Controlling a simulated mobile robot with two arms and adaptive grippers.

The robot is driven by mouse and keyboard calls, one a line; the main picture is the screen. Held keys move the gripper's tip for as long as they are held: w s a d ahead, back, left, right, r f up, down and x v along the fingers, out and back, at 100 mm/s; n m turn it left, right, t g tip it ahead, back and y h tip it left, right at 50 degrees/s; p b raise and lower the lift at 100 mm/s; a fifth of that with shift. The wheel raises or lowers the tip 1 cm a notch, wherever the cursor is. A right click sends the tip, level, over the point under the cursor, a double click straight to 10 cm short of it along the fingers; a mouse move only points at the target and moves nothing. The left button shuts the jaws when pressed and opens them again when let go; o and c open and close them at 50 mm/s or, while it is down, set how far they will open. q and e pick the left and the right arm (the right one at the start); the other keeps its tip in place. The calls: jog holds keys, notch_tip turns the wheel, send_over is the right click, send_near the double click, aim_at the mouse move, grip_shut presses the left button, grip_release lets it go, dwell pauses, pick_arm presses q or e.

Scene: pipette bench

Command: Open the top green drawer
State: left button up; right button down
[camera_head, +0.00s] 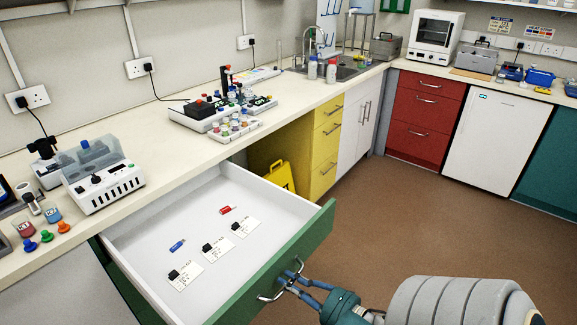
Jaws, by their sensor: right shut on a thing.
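The top green drawer (324,222) is pulled far out from under the bench at the lower middle of the head view. Its white inside is in plain view. My right gripper (288,280) is at the front face of the drawer, shut on the metal drawer handle (268,297). The fingers overlap the right part of the handle. My left gripper does not show.
In the drawer lie white cards (214,248), a blue item (177,245) and a red item (227,210). A yellow wet-floor sign (281,177) stands behind the drawer, near yellow drawers (327,150). Brown floor (400,210) is clear to the right.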

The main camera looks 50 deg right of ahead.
jog(key=shift+a+f, duration=0.1)
jog(key=shift+f, duration=0.05)
jog(key=c, duration=1.8)
grip_release()
jog(key=shift+o, duration=0.2)
jog(key=s+d+r, duration=0.1)
jog(key=s, duration=1.1)
jog(key=shift+r, duration=0.3)
